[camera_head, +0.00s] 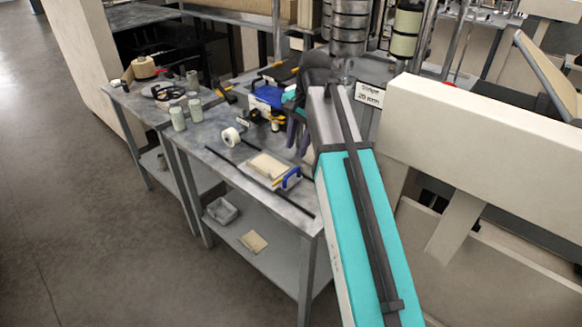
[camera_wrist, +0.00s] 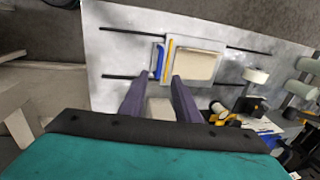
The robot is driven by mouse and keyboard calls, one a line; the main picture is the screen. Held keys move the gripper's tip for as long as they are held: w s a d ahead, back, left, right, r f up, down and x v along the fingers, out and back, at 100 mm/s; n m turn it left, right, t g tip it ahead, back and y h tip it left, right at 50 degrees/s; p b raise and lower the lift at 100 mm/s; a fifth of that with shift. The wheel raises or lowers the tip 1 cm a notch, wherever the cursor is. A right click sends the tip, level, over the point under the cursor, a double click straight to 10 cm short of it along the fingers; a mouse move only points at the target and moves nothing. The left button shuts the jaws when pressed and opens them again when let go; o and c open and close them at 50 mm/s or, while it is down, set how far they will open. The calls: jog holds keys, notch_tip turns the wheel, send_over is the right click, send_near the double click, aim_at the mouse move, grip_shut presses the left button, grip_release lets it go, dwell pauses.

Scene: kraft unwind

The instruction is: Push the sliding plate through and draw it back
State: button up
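The sliding plate (camera_head: 254,178) is a light grey plate with a cream pad on it, lying on the metal table between two dark rails. It shows in the wrist view (camera_wrist: 208,47) too. A blue handle (camera_head: 291,178) stands at its near end, beside a yellow strip; the wrist view shows this handle (camera_wrist: 158,60) just beyond the fingertips, roughly between their lines. My gripper (camera_head: 297,138) has dark purple fingers, apart and empty in the wrist view (camera_wrist: 157,82). It appears above the table; its exact height over the handle cannot be told.
A white tape roll (camera_head: 231,136) sits by the plate's far end. A blue box (camera_head: 267,95) and small tools stand farther back. Pale jars (camera_head: 178,118) are on the adjoining table. A large cream beam (camera_head: 480,155) is right of my arm. Open floor lies left.

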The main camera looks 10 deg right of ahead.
aim_at(291, 173)
jog(key=shift+w+a+f+p, duration=0.2)
jog(key=shift+w+f+p, duration=0.05)
jog(key=shift+f, duration=1.45)
jog(key=shift+w+a+f+p, duration=0.2)
jog(key=shift+w+f, duration=0.1)
jog(key=shift+f, duration=1.35)
jog(key=shift+w+a+f+p, duration=0.2)
jog(key=shift+w+f+p, duration=0.05)
jog(key=shift+f, duration=1.45)
grip_shut()
